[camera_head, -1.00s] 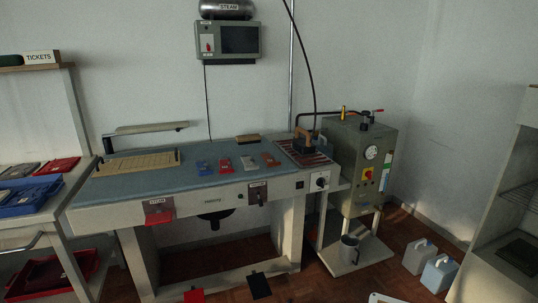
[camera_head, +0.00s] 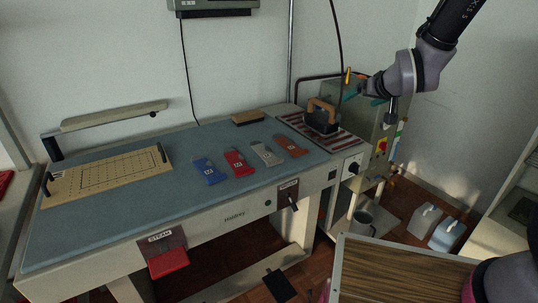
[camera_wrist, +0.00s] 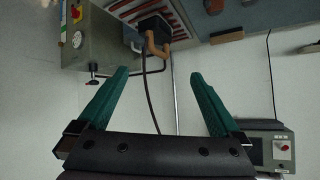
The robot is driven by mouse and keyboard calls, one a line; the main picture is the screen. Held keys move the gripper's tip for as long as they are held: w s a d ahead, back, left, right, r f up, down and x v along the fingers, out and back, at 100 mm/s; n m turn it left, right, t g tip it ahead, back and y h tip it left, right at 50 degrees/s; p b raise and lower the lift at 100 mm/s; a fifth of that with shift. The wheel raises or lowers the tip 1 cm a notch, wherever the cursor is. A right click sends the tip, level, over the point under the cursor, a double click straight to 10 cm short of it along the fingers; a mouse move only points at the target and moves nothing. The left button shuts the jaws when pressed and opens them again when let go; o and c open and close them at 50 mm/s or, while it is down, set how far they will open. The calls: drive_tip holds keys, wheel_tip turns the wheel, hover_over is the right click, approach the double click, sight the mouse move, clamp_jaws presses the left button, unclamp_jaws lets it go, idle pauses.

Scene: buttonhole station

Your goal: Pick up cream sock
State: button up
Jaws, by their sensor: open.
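Several flat folded items lie in a row on the blue work table (camera_head: 110,205). The pale, cream-grey one (camera_head: 266,153), which looks like the cream sock, lies between a red one (camera_head: 238,163) and an orange-brown one (camera_head: 291,146). My gripper (camera_head: 364,95) is raised at the right, beyond the table's right end and well apart from the pale item. In the wrist view its green fingers (camera_wrist: 158,88) are spread wide with nothing between them.
An iron (camera_head: 322,117) stands on a striped rest at the table's right end, near my gripper. A hanging cable and the boiler (camera_head: 345,105) are close by. A blue item (camera_head: 209,171), a gridded board (camera_head: 105,178) and a brown block (camera_head: 248,118) lie on the table.

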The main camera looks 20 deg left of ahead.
drive_tip(key=s+a+f+n+y, duration=0.2)
drive_tip(key=s+a+f+n, duration=0.15)
drive_tip(key=a+f, duration=0.8)
drive_tip(key=n+y, duration=0.3)
approach(276, 161)
drive_tip(key=x, duration=0.3)
drive_tip(key=shift+w+f, duration=0.15)
drive_tip(key=shift+w, duration=0.1)
drive_tip(key=shift+x, duration=2.9)
drive_tip(key=shift+a, duration=0.1)
drive_tip(key=c, duration=1.1)
